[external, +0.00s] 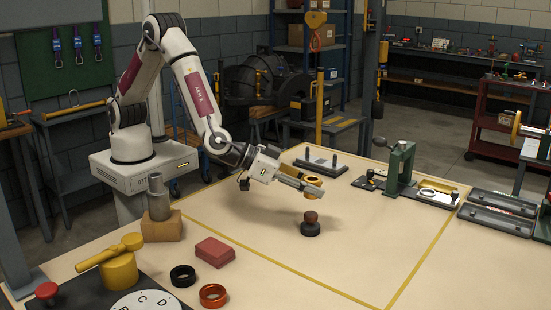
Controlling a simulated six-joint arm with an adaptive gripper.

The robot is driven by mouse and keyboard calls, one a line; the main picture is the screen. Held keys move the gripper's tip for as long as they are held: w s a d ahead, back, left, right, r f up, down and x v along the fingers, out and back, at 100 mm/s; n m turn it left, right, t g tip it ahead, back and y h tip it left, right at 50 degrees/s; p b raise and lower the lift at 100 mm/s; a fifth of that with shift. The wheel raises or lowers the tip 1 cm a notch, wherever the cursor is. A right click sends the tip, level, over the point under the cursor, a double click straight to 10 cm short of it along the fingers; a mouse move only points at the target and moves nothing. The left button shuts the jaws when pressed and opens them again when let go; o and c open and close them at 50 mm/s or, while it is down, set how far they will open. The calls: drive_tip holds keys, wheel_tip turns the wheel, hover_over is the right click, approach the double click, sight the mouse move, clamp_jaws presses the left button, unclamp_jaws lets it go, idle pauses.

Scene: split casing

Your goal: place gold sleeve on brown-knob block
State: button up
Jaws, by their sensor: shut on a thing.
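My gripper (316,187) is shut on the gold sleeve (312,196) and holds it in the air above the table. The gripper fingers hide part of the sleeve; its gold edge shows below them. The brown-knob block (311,228) stands upright on the table, a dark round base with a brown knob on top. In the picture the sleeve is just above the knob, with a visible gap between them. One view alone does not show whether the sleeve is directly over the knob.
A red block (215,252), a black ring (182,275) and an orange ring (213,295) lie at the front left. A plate with a dark post (320,162) lies behind the gripper. A green press (402,165) stands at the back right. The table around the knob block is clear.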

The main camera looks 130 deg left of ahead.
sight(309, 214)
drive_tip(key=shift+f, duration=0.6)
drive_tip(key=shift+f, duration=0.15)
drive_tip(key=shift+f, duration=1.75)
drive_tip(key=o, duration=1.2)
drive_tip(key=shift+f, duration=0.15)
drive_tip(key=shift+o, duration=0.2)
drive_tip(key=shift+r, duration=0.2)
drive_tip(key=shift+s+d+r, duration=0.1)
drive_tip(key=shift+s+d, duration=0.1)
drive_tip(key=shift+d, duration=0.05)
drive_tip(key=v, duration=1.1)
